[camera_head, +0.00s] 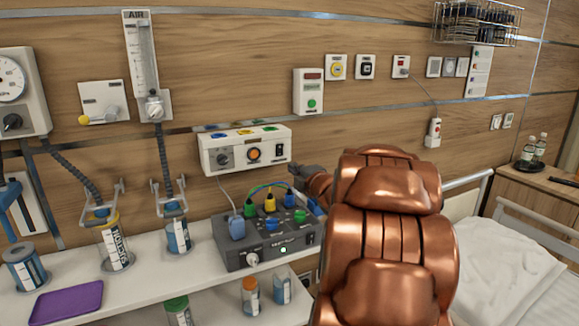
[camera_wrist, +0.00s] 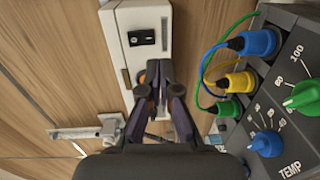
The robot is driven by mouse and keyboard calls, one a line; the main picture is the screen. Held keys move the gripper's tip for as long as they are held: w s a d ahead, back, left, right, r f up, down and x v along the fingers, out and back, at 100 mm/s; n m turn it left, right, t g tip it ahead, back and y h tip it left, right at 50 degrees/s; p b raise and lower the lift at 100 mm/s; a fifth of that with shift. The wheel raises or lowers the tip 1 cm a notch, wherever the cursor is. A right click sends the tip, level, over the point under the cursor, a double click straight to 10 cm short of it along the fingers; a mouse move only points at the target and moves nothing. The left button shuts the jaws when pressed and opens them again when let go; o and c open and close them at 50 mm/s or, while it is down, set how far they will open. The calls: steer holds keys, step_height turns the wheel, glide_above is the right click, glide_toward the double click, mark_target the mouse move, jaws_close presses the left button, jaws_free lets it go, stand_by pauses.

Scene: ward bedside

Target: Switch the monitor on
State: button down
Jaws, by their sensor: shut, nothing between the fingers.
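No display screen shows, so I cannot tell for sure which device is the monitor. A white wall unit (camera_head: 214,157) has a grey knob, an orange button (camera_head: 254,154) and a black rocker switch (camera_head: 280,149). A grey device (camera_head: 233,258) with coloured plugs and dials stands on the shelf below. My gripper (camera_head: 297,171) is shut and empty, just right of the wall unit's lower right corner. In the wrist view my gripper (camera_wrist: 161,92) lies over the white unit, below the black rocker switch (camera_wrist: 142,37). The fingers partly hide an orange part. Contact cannot be told.
The shelf (camera_head: 135,285) bears a purple tray (camera_head: 67,301) and several jars. Coloured cables (camera_wrist: 203,75) and plugs rise from the grey device close to my gripper. A small white wall box (camera_head: 308,91) hangs above. A bed (camera_head: 510,260) is at the right.

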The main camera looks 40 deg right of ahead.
steer(key=shift+f+v, duration=0.2)
steer(key=shift+v, duration=0.75)
steer(key=shift+f+v, duration=0.2)
steer(key=shift+v, duration=0.8)
steer(key=shift+f+v, duration=0.2)
steer(key=shift+v, duration=0.75)
